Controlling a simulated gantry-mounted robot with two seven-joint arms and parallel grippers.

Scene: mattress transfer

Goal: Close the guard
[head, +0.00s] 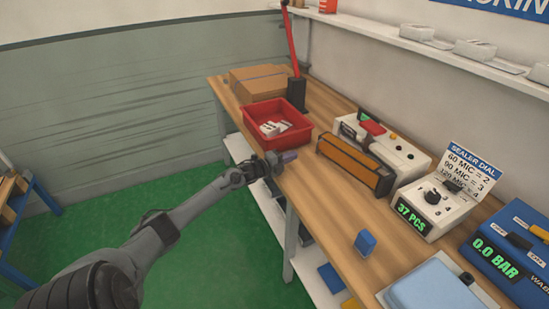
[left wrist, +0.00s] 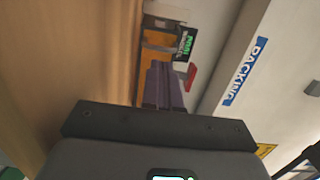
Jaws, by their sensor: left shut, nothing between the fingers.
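The guard (head: 352,163) is a long amber panel with dark ends, along the front side of the white sealer (head: 392,142) on the bench. I cannot tell from this angle how far it is swung. My left gripper (head: 290,156) is shut and empty at the bench's front edge, left of the guard and apart from it. In the left wrist view its purple fingers (left wrist: 164,84) are together, with the amber guard (left wrist: 157,40) partly showing beyond them. My right gripper is not in view.
A red tray (head: 262,116) with white items stands behind my left gripper, with a cardboard box (head: 257,81) and a red-handled lever (head: 291,45) farther back. A dial box (head: 432,207), blue block (head: 365,242) and blue device (head: 512,248) lie right.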

